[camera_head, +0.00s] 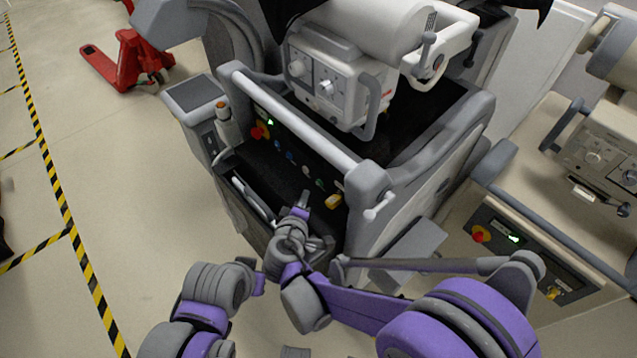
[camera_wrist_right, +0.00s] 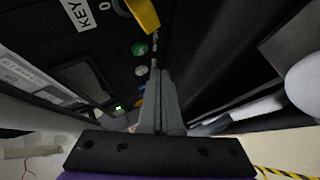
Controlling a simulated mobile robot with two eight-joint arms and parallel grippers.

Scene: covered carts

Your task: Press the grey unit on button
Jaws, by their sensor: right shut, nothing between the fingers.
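The grey unit (camera_head: 392,180) is a covered cart with a dark control panel on its front. On the panel are a green button (camera_head: 320,184), a white button (camera_head: 306,170), several blue buttons and a yellow switch (camera_head: 333,201). The right wrist view also shows the green button (camera_wrist_right: 140,49), the white button (camera_wrist_right: 141,70) and the yellow switch (camera_wrist_right: 146,14). My right gripper (camera_head: 304,197) is shut and empty, close in front of the panel. Its fingertips (camera_wrist_right: 159,72) appear beside the white and green buttons; contact cannot be told. No label reading "on" is legible. My left gripper is not visible.
A red and yellow stop button (camera_head: 259,133) and a lit green display (camera_head: 270,122) are at the panel's left. A light handle bar (camera_head: 295,120) runs above the panel. A beige unit (camera_head: 540,235) stands at right. A red pallet jack (camera_head: 130,62) stands on open floor.

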